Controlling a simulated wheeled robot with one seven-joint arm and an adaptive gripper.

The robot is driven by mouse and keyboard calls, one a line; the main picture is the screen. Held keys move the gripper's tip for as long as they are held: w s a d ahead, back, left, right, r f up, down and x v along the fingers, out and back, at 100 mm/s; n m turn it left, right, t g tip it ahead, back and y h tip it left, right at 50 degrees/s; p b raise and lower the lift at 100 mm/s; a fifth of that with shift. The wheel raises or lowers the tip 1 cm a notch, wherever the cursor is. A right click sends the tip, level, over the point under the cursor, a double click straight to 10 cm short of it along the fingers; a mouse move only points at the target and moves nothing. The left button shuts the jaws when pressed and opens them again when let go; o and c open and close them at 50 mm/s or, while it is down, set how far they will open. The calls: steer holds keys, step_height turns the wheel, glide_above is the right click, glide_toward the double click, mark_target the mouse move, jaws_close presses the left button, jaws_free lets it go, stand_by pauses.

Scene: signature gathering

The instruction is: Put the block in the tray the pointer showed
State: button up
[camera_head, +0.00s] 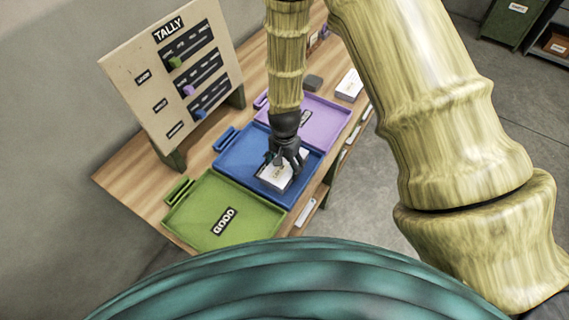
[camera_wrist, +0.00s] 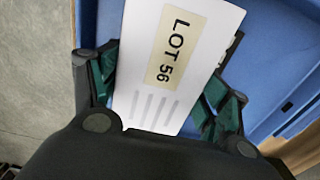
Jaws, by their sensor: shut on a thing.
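A white block with a "LOT 56" label (camera_wrist: 165,60) is between the green-padded fingers of my gripper (camera_wrist: 160,84). My gripper (camera_head: 286,160) is shut on it. In the head view the white block (camera_head: 274,180) shows over the blue tray (camera_head: 238,158); I cannot tell whether it touches the tray floor. I see no pointer.
A wooden "TALLY" board (camera_head: 140,72) stands behind the trays with green, purple and blue markers. Another white block (camera_head: 349,85) and a dark grey item (camera_head: 313,82) sit on the table (camera_head: 130,184) past the purple tray. Dark green cabinets (camera_head: 505,22) stand far right.

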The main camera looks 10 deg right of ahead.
mark_target(285, 164)
steer(key=shift+f, duration=0.15)
steer(key=o, duration=1.3)
steer(key=shift+r+b, duration=1.95)
steer(key=shift+r, duration=4.25)
